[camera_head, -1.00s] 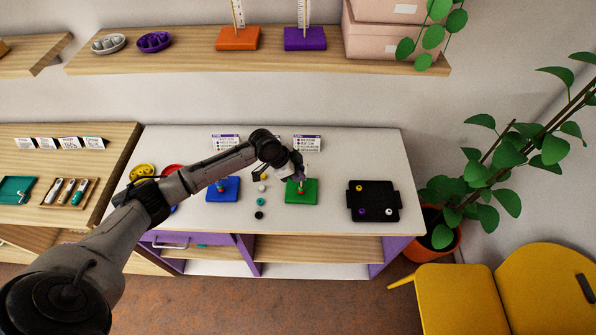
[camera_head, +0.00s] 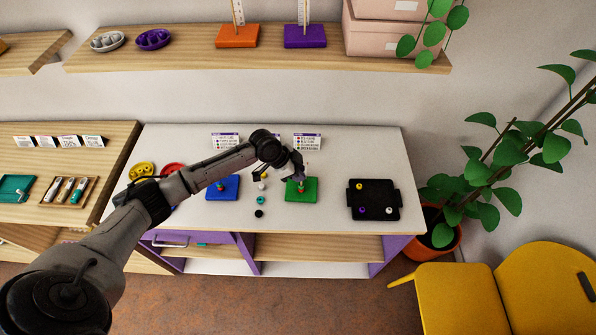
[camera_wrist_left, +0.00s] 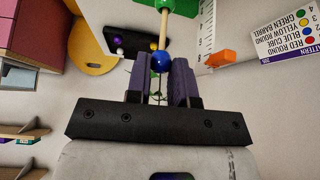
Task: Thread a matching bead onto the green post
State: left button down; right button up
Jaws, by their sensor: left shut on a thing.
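The green board (camera_head: 312,194) lies on the white table right of its middle, with a post and a red bead low on it, partly hidden by my gripper. My left gripper (camera_head: 300,176) is just above this board. In the left wrist view, its fingers (camera_wrist_left: 161,72) are shut on a round-looking blue bead (camera_wrist_left: 162,61). The wooden post (camera_wrist_left: 164,30) runs from the green board (camera_wrist_left: 190,6) to the bead, in line with it. I cannot tell how far the post passes through the bead. My right gripper is not in view.
The blue board (camera_head: 222,189) stands left of the green one. Loose beads, including a teal one (camera_head: 261,199) and a black one (camera_head: 259,214), lie between them. A black tray (camera_head: 386,214) with several beads is at right. Pattern cards (camera_head: 307,142) stand behind.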

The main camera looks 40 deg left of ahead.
pick_arm(q)
jog(key=shift+f+b, duration=0.3)
jog(key=shift+f, duration=0.35)
jog(key=c, duration=0.9)
grip_release()
jog(key=v, duration=1.3)
jog(key=shift+s+a+r, duration=0.15)
jog(key=shift+a+r, duration=0.05)
jog(key=shift+r, duration=0.1)
